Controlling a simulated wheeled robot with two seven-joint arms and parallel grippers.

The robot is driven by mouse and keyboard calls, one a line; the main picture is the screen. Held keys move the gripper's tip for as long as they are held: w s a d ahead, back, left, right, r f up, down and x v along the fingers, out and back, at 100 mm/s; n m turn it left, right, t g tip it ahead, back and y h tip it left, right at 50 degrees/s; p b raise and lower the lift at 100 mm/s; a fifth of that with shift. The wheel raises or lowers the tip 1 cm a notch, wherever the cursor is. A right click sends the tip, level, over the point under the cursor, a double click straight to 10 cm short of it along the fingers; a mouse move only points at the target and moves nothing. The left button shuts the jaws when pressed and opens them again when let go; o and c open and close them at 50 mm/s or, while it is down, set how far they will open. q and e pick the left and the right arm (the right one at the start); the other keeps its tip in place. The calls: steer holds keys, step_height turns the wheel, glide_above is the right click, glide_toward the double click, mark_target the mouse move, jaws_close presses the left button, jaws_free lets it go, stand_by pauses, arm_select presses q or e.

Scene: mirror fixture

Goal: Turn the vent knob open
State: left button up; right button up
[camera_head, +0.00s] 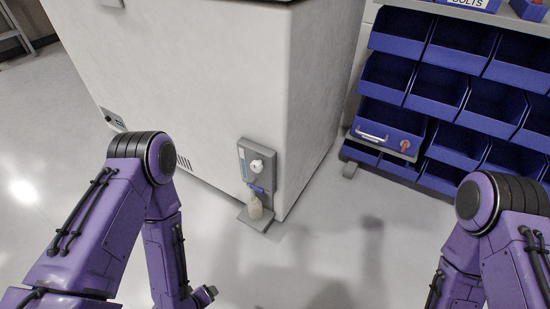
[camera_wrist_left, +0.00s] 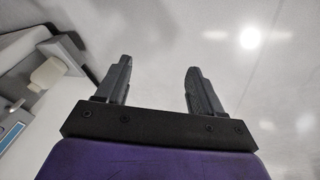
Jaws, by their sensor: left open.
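The vent knob appears to be the small white knob (camera_head: 257,166) on a grey panel (camera_head: 243,153), low on the front of a large white cabinet. A blue part (camera_head: 257,188) sits below the knob. Under it, a pale bottle (camera_head: 254,207) stands on a grey ledge (camera_head: 246,219). My left gripper (camera_head: 211,292) is low, left of and nearer than the panel, mostly cut off by the bottom edge. In the left wrist view its fingers (camera_wrist_left: 158,75) are apart with nothing between them. A pale object there (camera_wrist_left: 48,74), perhaps the bottle, lies left of the fingers. My right gripper is out of frame.
The white cabinet (camera_head: 215,75) fills the upper middle. The grey floor (camera_head: 320,240) before the cabinet's corner is clear.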

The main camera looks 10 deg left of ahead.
arm_select(q)
steer(key=w+d+r+n+t+h+p, duration=0.5)
steer(key=w+r+n, duration=0.35)
steer(key=w, duration=0.35)
steer(key=n+t+h+p, duration=0.2)
steer(key=n+t+p, duration=0.2)
steer(key=n+t, duration=0.6)
glide_toward(255, 169)
steer(key=w+d, duration=0.1)
steer(key=w, duration=0.2)
steer(key=w+d+r+n+g+b, duration=0.1)
steer(key=w, duration=0.2)
steer(key=w+d+r+g+b, duration=0.1)
steer(key=w, duration=0.2)
steer(key=shift+n, duration=0.25)
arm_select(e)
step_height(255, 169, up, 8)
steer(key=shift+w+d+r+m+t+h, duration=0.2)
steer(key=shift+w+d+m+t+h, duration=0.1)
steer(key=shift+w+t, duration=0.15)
arm_select(q)
steer(key=shift+a, duration=0.1)
steer(key=c, duration=1.1)
steer(key=shift+o, duration=0.2)
